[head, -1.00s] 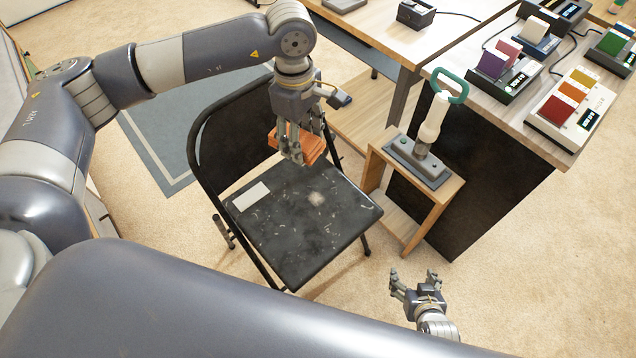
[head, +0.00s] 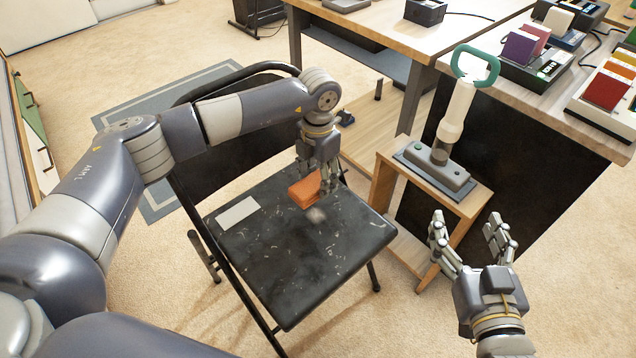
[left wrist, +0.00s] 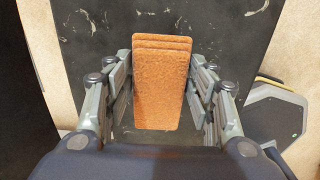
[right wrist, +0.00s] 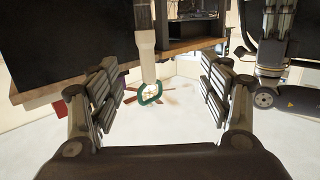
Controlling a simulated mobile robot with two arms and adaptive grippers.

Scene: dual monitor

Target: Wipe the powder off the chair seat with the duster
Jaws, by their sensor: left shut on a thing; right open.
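The duster (head: 304,191) is an orange-brown block. My left gripper (head: 326,184) is shut on it over the chair seat, and the left wrist view shows the duster (left wrist: 160,85) between the fingers. I cannot tell whether its underside touches the seat. The black chair seat (head: 290,265) carries scattered pale streaks and specks. A small greyish powder patch (head: 317,214) lies just in front of the duster. My right gripper (head: 468,228) is open and empty, right of the chair; its spread fingers also show in the right wrist view (right wrist: 160,90).
A white card (head: 237,212) lies on the seat's left side. A small wooden stand (head: 470,203) right of the chair holds a grey base with an upright, green-handled cream device (head: 458,105). Desks (head: 545,115) with boxes stand behind. Carpet is open in front.

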